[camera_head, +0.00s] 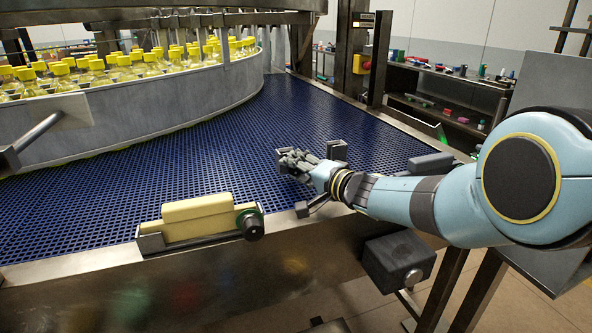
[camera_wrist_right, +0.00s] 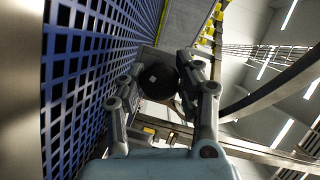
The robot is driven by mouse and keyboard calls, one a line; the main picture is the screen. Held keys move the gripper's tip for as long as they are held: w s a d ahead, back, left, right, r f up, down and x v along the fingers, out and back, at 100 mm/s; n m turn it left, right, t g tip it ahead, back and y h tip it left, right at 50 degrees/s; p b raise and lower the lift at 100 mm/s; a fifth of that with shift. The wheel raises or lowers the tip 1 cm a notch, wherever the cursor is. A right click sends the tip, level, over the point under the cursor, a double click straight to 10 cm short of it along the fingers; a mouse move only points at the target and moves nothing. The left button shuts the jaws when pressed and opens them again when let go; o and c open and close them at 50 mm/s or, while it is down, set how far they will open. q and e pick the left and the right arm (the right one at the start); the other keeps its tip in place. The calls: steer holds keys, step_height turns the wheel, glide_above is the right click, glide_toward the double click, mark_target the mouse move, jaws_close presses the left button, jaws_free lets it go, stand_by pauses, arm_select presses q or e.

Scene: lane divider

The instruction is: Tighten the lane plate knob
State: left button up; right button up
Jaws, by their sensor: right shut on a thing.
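My right gripper (camera_head: 294,160) reaches in from the right, low over the blue mesh conveyor belt (camera_head: 220,150). In the right wrist view its two fingers (camera_wrist_right: 163,72) close around a dark round knob (camera_wrist_right: 156,82) with a small pale square mark on its face. The fingers are on either side of the knob, which sits near a grey metal plate. In the head view the gripper itself hides this knob. My left gripper is in neither view.
A yellow block (camera_head: 197,218) with a black knob (camera_head: 251,225) and green ring sits on the front rail. Dark block-like fittings (camera_head: 337,150) stand near my right wrist. Several yellow-capped bottles (camera_head: 120,66) fill the curved machine at the left. The middle belt is clear.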

steer(key=shift+f, duration=0.1)
stand_by(0.3)
steer(key=o, duration=1.2)
